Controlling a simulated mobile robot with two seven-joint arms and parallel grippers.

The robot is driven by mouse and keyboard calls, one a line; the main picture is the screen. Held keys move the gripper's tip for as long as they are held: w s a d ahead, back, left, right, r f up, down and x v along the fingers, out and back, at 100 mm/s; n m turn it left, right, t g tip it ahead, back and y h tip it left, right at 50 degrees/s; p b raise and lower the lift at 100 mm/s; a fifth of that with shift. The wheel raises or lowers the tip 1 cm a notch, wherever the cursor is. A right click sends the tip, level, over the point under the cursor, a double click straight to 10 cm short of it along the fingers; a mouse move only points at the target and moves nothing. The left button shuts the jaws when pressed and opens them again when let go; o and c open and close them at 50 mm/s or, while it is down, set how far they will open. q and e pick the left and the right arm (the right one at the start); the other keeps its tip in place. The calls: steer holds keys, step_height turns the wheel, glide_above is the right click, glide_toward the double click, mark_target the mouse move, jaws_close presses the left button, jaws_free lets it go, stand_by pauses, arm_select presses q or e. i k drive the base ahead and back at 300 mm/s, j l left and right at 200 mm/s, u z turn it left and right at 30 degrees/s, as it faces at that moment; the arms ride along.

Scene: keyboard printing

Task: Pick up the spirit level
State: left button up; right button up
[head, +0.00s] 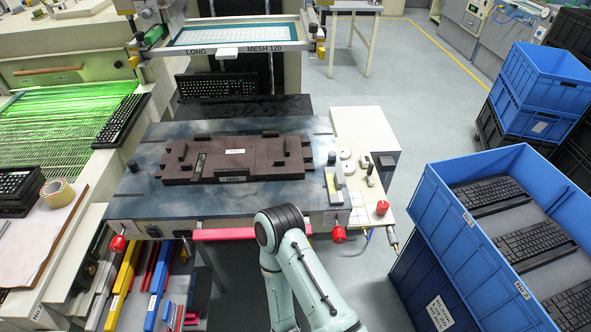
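I cannot identify the spirit level with certainty. A small, narrow, grey-green bar (199,166) lies on the left part of the dark brown fixture (262,160) and could be it. A pale green arm of mine with a dark joint rises from the bottom centre, in front of the table's front edge. Neither of my grippers shows.
A printing screen frame (241,49) stands above the back of the table, with a black keyboard (217,85) below it. Red knobs (338,234) stick out at the table's front. A blue crate (440,213) with keyboards stands at the right. Long coloured tools (121,284) stand at lower left.

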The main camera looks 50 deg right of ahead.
mark_target(334, 183)
steer(key=z, duration=2.2)
steer(key=i+l+u, duration=0.1)
steer(key=l+u, duration=0.55)
steer(key=l, duration=0.2)
steer(key=i, duration=0.05)
